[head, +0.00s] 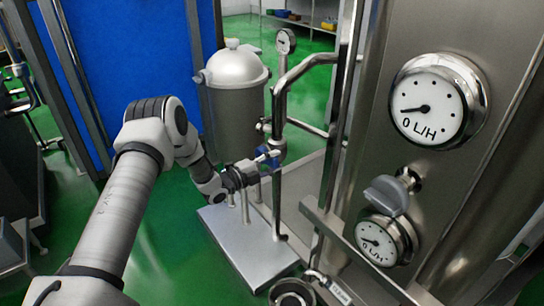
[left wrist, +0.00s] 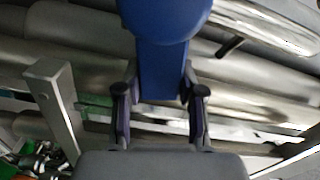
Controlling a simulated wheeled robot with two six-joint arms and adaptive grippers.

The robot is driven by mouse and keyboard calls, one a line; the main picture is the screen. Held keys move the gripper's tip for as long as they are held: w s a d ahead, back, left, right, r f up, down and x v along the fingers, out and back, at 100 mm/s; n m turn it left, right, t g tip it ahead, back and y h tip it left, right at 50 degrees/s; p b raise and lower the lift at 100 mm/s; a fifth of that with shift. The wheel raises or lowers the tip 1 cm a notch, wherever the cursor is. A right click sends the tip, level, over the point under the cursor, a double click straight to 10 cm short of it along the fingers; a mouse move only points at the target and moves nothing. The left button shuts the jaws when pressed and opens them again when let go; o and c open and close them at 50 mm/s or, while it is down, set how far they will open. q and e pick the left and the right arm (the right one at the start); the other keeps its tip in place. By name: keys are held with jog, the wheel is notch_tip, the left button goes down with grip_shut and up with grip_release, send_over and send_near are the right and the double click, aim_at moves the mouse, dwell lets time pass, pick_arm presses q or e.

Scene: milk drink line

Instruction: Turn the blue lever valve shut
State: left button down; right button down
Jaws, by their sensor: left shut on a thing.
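The blue lever valve (head: 270,157) sits on a vertical steel pipe right of the steel tank. My left gripper (head: 262,168) reaches it from the left and is shut on the lever, partly hiding it. In the left wrist view the blue lever (left wrist: 163,65) is large, with a broad rounded top and a flat arm running down between the fingers of my left gripper (left wrist: 160,92). The lever's exact angle to the pipe is hard to tell. My right gripper is not in view.
A domed steel tank (head: 234,95) stands just behind my left forearm. A small gauge (head: 286,41) tops the pipework. Two round dials (head: 432,102) marked 0 L/H and a grey knob (head: 385,195) are on the steel panel at right. Green floor is open at left.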

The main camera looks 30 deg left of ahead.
pick_arm(q)
jog(key=shift+d+f+m, duration=0.1)
jog(key=shift+f+m, duration=0.65)
jog(key=shift+m, duration=0.65)
jog(key=c, duration=0.7)
grip_release()
jog(key=shift+f, duration=0.1)
jog(key=v, duration=1.2)
